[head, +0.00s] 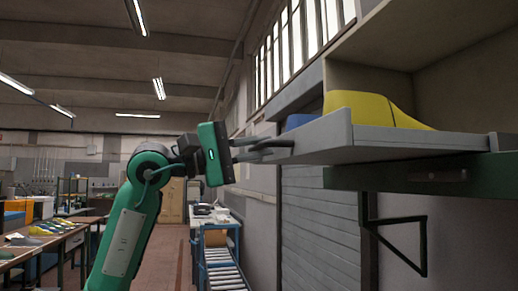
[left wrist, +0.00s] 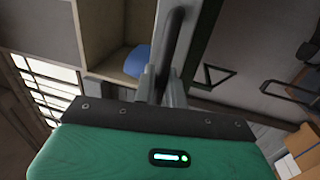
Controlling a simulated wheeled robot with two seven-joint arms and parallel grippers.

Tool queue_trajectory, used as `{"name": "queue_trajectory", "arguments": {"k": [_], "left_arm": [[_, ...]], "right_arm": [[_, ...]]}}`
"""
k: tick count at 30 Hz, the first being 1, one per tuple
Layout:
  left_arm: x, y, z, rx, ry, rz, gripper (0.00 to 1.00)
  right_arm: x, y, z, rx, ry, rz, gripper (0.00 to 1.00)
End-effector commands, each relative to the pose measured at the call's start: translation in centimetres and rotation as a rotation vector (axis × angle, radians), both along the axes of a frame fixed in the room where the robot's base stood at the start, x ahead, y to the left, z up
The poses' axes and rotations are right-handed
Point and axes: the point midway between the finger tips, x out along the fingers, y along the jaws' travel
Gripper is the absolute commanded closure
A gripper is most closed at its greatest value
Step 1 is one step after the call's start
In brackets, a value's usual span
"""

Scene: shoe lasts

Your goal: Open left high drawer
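The high drawer (head: 415,143) is a grey, shallow, tray-like box seen from below its rim at the right of the head view. It juts out from the shelf unit, and its inside shows. A yellow shoe last (head: 372,106) and part of a blue one (head: 298,121) show behind its front panel. A dark bar handle (left wrist: 174,45) is on its front. My left gripper (head: 268,149) is at this handle. In the left wrist view its two fingers (left wrist: 161,88) stand close on either side of the bar. My right gripper is not in view.
A dark green ledge (head: 400,180) with a black triangular bracket (head: 400,245) is below the drawer. Grey slatted panels (head: 320,225) line the wall. A blue-framed roller conveyor (head: 222,262) stands beyond my arm. Workbenches (head: 45,245) are at the far left, with open floor between.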

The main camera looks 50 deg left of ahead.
Motion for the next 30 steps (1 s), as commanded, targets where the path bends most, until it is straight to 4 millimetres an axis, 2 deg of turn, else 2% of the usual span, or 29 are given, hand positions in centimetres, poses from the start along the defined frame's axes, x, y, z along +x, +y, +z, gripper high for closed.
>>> {"name": "queue_trajectory", "arguments": {"k": [1,3,11,15,20,26,30], "left_arm": [[0.1,-0.1,-0.2,0.002,0.004,-0.002,0.8],[0.1,-0.1,-0.2,0.002,0.004,-0.001,0.7],[0.0,0.0,-0.1,0.0,0.001,0.0,0.7],[-0.7,0.4,-0.4,0.0,0.0,0.002,0.7],[-3.1,1.3,-1.3,0.0,-0.001,0.003,0.7],[-7.4,3.1,-2.3,-0.001,-0.001,0.003,0.7],[-10.0,4.1,-2.7,-0.001,-0.001,0.001,0.7]], "right_arm": [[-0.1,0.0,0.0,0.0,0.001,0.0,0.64],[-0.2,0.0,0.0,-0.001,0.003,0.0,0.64],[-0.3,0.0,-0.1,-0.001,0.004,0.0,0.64],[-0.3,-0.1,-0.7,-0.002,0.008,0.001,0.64],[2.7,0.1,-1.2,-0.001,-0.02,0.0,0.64],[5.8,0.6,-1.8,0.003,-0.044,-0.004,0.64],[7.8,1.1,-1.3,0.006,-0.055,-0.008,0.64]]}}
